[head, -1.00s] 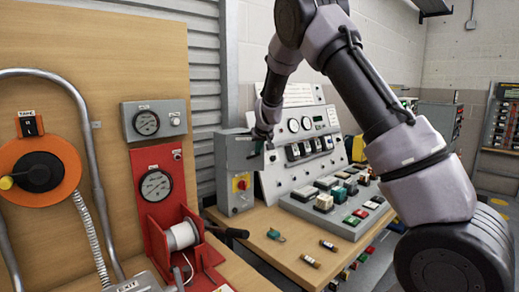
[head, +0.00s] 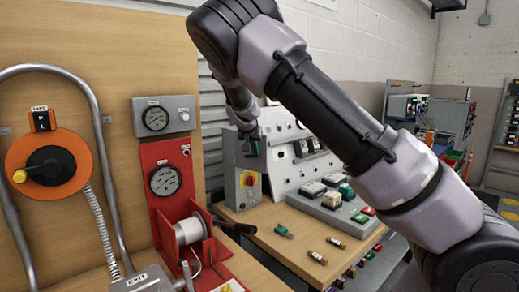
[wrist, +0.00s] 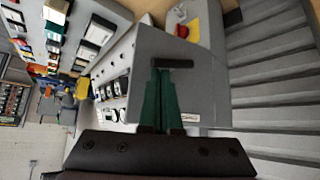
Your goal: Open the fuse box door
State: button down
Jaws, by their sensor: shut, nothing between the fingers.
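The fuse box is a grey metal box (head: 236,185) on the wooden bench, with a red knob on a yellow plate on its front. It fills the middle of the wrist view (wrist: 205,85). A short black handle (wrist: 174,64) shows on the box there. My gripper (wrist: 160,72) has green fingers, shut together and empty. Their tips lie at the black handle in the picture; I cannot tell whether they touch it. In the head view my gripper (head: 250,136) is at the upper front of the box, small and partly hidden by my arm. The door looks closed or nearly so.
A sloped grey control panel (head: 296,165) stands right of the box. Several fuses (head: 317,257) and a green piece (head: 284,231) lie on the bench. A red winch (head: 187,232) with a protruding black lever (head: 234,224) is at the left. Grey corrugated shutter (wrist: 275,80) lies behind.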

jog(key=shift+s+a, duration=0.25)
jog(key=shift+a, duration=0.25)
jog(key=shift+s+a, duration=0.25)
jog(key=shift+a, duration=0.2)
